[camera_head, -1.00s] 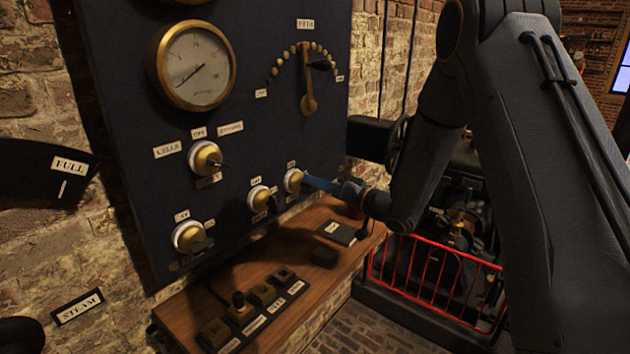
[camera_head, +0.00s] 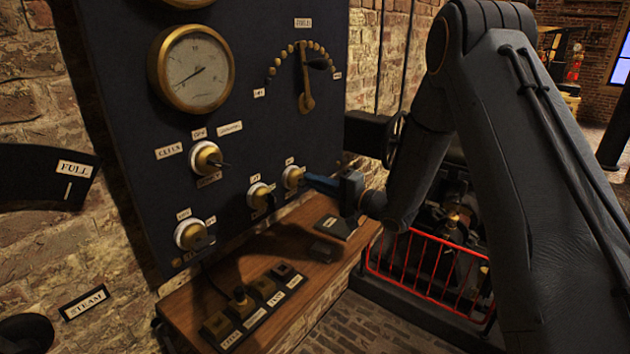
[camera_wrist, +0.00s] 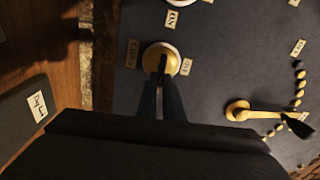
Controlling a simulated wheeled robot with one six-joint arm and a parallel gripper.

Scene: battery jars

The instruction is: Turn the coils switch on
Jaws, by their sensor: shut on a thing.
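The coils switch (camera_head: 292,177) is the rightmost of the lower brass switches on the dark panel, with a white rim. In the wrist view the coils switch (camera_wrist: 155,52) shows its round brass face, with a COILS label (camera_wrist: 132,53) on one side and a label that seems to read OFF (camera_wrist: 186,67) on the other. My gripper (camera_head: 310,181) reaches it from the right. In the wrist view my gripper (camera_wrist: 161,82) is shut on the switch's dark lever (camera_wrist: 162,62). The fingers partly hide the lever, and its exact setting is hard to tell.
Another brass switch (camera_head: 259,196) sits close to the left. A cells switch (camera_head: 206,159) and a gauge (camera_head: 195,70) are higher up. The field lever (camera_head: 305,80) is above. A wooden shelf (camera_head: 290,240) juts out below, and a red rail (camera_head: 430,270) stands at right.

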